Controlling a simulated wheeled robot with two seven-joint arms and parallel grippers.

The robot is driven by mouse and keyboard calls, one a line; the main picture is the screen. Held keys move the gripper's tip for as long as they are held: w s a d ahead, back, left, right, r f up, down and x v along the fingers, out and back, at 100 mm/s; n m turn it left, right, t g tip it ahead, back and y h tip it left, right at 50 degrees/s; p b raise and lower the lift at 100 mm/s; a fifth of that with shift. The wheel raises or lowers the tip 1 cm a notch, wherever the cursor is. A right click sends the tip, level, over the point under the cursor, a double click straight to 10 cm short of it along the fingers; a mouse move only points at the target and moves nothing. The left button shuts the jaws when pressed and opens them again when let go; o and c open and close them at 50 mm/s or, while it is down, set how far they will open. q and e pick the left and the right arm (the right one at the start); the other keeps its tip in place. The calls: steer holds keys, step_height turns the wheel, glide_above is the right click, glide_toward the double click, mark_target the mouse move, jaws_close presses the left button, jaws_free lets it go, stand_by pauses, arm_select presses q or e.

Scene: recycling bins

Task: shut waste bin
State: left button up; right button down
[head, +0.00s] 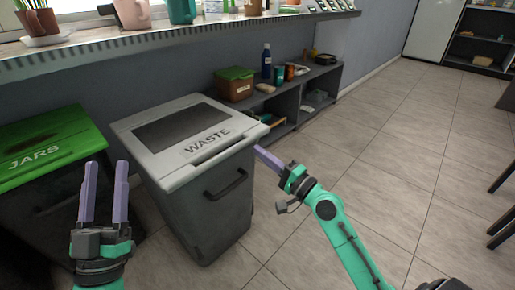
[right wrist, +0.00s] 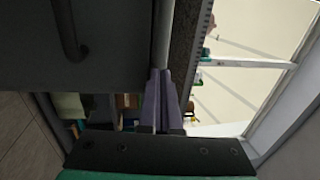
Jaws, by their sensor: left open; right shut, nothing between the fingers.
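The waste bin (head: 212,215) is a grey box with a dark front handle (head: 226,185). Its pale lid (head: 165,170), marked WASTE, lies over the top; I cannot tell whether a small gap is left under it. My right gripper (head: 257,149) is shut and empty, its fingertips by the lid's right front corner; contact is unclear. In the right wrist view the fingers (right wrist: 160,76) are together beside the pale lid edge (right wrist: 163,30), with the dark bin body to the left. My left gripper (head: 107,163) is open and empty, in front of the bins at the left.
A jars bin (head: 75,127) with a green lid stands left of the waste bin. A low shelf (head: 325,85) with bottles and boxes runs along the wall behind. A window ledge (head: 200,30) with pots is above.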

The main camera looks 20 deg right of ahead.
arm_select(q)
steer(key=shift+w+d+f+g+y, duration=0.1)
steer(key=shift+w+f+g+y, duration=0.1)
steer(key=shift+f, duration=0.5)
steer(key=shift+w+d+f+g+y, duration=0.1)
steer(key=shift+f+g+y, duration=0.1)
steer(key=shift+f, duration=0.5)
arm_select(e)
steer(key=shift+x, duration=0.95)
steer(key=shift+w, duration=0.1)
